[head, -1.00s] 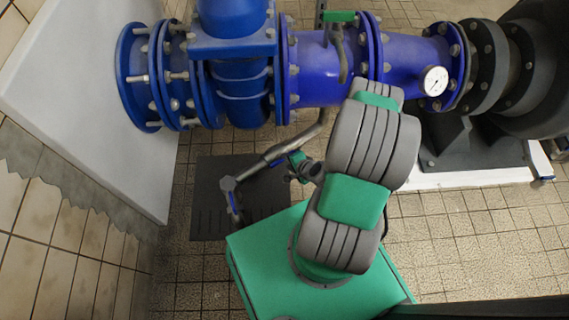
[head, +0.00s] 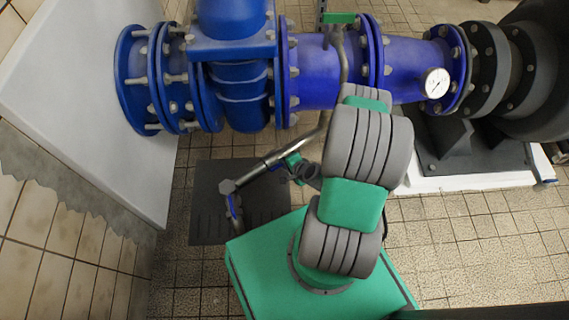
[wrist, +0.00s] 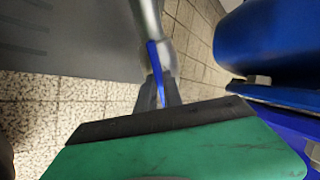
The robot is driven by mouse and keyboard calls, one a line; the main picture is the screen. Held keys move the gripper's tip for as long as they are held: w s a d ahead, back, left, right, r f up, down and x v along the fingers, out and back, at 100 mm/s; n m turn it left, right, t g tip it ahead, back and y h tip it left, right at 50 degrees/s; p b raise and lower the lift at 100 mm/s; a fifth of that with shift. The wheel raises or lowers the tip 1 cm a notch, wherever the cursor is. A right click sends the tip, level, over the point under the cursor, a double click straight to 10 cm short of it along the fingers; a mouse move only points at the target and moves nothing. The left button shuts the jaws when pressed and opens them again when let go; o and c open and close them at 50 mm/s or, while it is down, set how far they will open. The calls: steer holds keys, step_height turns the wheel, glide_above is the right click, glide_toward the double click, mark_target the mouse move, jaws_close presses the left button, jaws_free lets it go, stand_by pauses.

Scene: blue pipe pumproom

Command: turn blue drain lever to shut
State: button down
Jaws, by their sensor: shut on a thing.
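The blue drain lever (wrist: 153,56) shows in the wrist view as a narrow blue bar beside the grey metal drain pipe (wrist: 147,18). My gripper (wrist: 160,88) is shut on the lever's near end, with one dark finger on each side. In the head view my gripper (head: 286,163) is beside the thin sloping drain pipe (head: 258,168), low in front of the blue pipework. There the lever is too small and too covered by my gripper to make out clearly. The lever looks roughly in line with the pipe in the wrist view.
Large blue flanged pipework (head: 310,78) runs across the back, with a pressure gauge (head: 437,83) and a green handle (head: 339,18). A dark floor mat (head: 210,225) lies below the drain pipe. A pale wall panel (head: 75,90) stands at left.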

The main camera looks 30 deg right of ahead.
steer(key=shift+m, duration=0.3)
steer(key=shift+w+d+r+m+p, duration=0.1)
steer(key=shift+m+p, duration=0.15)
steer(key=shift+m, duration=4.05)
steer(key=shift+w+d+r+m+p, duration=0.1)
steer(key=shift+m+p, duration=0.1)
steer(key=shift+m, duration=4.1)
steer(key=c, duration=1.5)
jaws_free()
